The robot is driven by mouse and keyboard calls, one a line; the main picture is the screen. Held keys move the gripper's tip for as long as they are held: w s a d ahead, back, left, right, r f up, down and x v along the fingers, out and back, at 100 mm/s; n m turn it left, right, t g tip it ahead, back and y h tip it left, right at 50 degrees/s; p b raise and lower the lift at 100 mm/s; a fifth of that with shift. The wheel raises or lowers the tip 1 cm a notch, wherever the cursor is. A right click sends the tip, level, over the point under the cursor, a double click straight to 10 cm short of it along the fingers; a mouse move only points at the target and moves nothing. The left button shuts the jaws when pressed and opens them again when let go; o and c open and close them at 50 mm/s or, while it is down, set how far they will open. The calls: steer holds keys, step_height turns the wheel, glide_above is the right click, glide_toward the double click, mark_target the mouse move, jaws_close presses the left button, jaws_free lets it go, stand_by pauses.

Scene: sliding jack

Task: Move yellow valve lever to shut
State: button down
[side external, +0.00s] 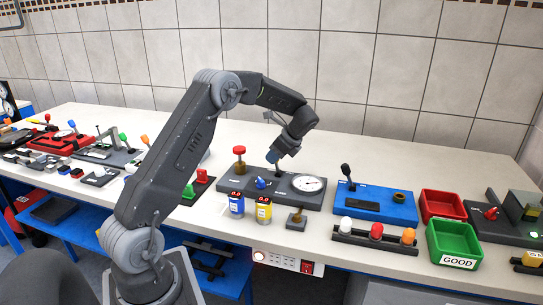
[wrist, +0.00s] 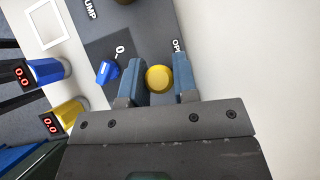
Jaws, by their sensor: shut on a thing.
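The yellow valve lever shows in the wrist view as a round yellow knob (wrist: 159,79) between the two blue fingers of my gripper (wrist: 160,82), with a finger against each side. My gripper is shut on it. In the side external view my gripper (side external: 273,158) points down over the dark grey panel (side external: 228,188), and the yellow knob is hidden there. A partly covered label beginning "OPE" (wrist: 176,46) is beside the right finger. No shut label shows. The panel also has a blue knob (wrist: 107,72) marked 0, left of the left finger.
A red knob (side external: 239,150) stands up on the panel's left, and a round gauge (side external: 308,184) is at its right. Blue (side external: 236,205) and yellow (side external: 264,209) display units stand in front. A blue box with a black lever (side external: 375,202) is to the right.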

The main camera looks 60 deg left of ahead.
steer(key=g+y, duration=0.1)
steer(key=w+d+g+y, duration=0.1)
steer(key=shift+w+d+y, duration=0.3)
steer(key=shift+w+d+f+g+y, duration=0.1)
steer(key=shift+w+d+g+y, duration=0.2)
steer(key=shift+g+y, duration=0.2)
steer(key=shift+w+d+g+y, duration=0.25)
steer(key=shift+g+y, duration=0.15)
steer(key=shift+g, duration=0.2)
steer(key=c, duration=0.9)
jaws_free()
steer(key=shift+v, duration=3.75)
